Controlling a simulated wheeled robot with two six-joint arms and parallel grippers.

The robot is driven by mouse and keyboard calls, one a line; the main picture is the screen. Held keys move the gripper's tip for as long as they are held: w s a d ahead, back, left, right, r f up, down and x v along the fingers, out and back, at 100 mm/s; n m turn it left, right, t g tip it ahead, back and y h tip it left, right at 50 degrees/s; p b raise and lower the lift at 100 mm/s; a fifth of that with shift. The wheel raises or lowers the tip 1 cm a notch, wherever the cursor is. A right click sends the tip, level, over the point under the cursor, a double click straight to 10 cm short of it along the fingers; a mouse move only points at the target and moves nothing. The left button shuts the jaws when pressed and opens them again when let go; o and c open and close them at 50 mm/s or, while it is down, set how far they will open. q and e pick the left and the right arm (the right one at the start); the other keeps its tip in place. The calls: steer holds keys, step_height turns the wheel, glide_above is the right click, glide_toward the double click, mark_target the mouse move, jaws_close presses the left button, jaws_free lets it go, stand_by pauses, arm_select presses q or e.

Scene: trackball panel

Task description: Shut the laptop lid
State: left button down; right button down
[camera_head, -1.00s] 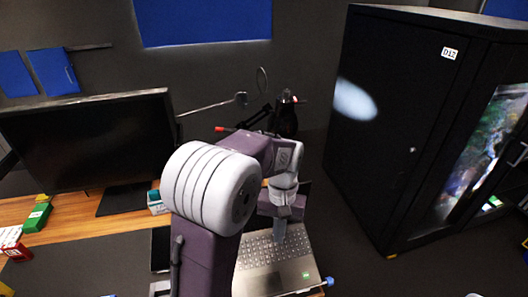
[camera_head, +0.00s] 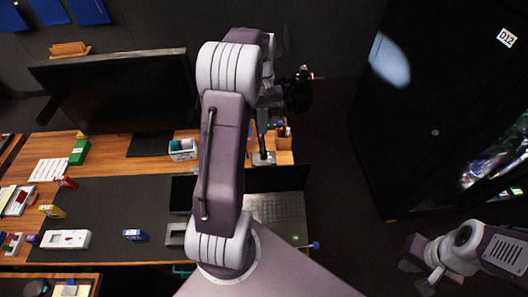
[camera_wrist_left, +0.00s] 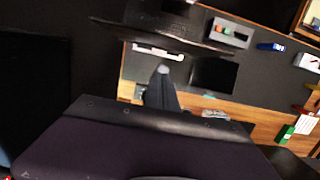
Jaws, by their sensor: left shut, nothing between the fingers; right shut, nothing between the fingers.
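The laptop stands open on the right end of the desk in the head view, with its grey keyboard base (camera_head: 279,208) flat and its dark lid (camera_head: 279,178) raised at the back. My left arm crosses the laptop's left side and hides part of it. My left gripper (camera_head: 270,97) is beyond the laptop, up near the black lamp, shut and empty; in the left wrist view its fingers (camera_wrist_left: 163,82) are together. My right gripper (camera_head: 427,285) is low at the right, off the desk and apart from the laptop, shut and empty.
A black monitor (camera_head: 120,92) stands at the back left. A black desk lamp (camera_head: 297,90) stands behind the laptop. A dark mat (camera_head: 110,205) holds small items. A black cabinet (camera_head: 430,110) stands at the right, with open floor between it and the desk.

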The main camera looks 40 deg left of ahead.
arm_select(q)
steer(key=s+d+f+p, duration=0.3)
steer(key=s+f, duration=0.1)
steer(key=f, duration=0.3)
steer(key=shift+s+d+f, duration=0.2)
steer(key=shift+s+f, duration=0.15)
steer(key=shift+f, duration=0.05)
steer(key=shift+a, duration=0.1)
